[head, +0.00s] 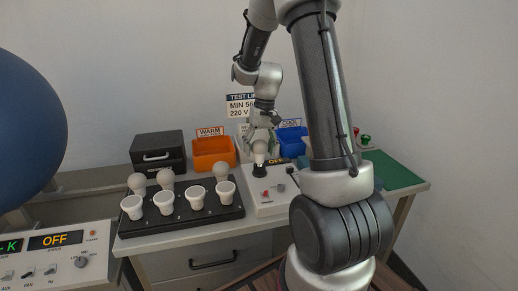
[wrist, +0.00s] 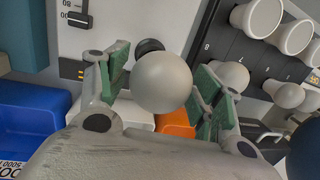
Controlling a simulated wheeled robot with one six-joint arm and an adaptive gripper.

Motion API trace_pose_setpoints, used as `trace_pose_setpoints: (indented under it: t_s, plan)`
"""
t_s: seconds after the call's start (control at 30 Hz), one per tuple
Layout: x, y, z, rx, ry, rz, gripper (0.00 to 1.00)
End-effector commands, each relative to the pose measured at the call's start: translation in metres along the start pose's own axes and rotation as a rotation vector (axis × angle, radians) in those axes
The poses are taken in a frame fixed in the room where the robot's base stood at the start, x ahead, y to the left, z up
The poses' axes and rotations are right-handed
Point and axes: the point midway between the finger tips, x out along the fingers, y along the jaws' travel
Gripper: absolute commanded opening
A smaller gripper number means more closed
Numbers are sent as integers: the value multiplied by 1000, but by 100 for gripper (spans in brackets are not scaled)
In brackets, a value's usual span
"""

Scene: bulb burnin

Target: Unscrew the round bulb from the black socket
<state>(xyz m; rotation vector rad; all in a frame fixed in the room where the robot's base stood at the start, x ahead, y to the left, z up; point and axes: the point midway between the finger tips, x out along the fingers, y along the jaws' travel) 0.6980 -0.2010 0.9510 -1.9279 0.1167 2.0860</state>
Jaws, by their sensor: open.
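The round white bulb (wrist: 162,84) sits between the two green-padded fingers of my gripper (wrist: 160,73) in the wrist view. The fingers are open, with a visible gap on each side of the bulb. Part of the black socket (wrist: 149,47) shows behind the bulb; the rest is hidden by it. In the head view my gripper (head: 262,137) points down over the bulb (head: 259,149), which stands upright in the black socket (head: 259,171) on a white test box (head: 270,207).
A black tray (head: 180,225) left of the box holds several white bulbs. An orange WARM bin (head: 213,155) and a blue COOL bin (head: 290,139) stand behind. A black case (head: 158,152) stands back left. Displays read OFF. A green mat (head: 395,172) lies at right.

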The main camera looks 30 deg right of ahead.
Motion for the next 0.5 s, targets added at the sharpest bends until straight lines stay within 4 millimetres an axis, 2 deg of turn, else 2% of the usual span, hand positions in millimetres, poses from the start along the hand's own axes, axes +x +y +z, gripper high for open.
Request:
trace_pose_setpoints:
  t_s: [0.2,0.5]
  plan:
    - [0,1,1,462,67,-47,66]
    - [0,2,1,1031,148,-102,66]
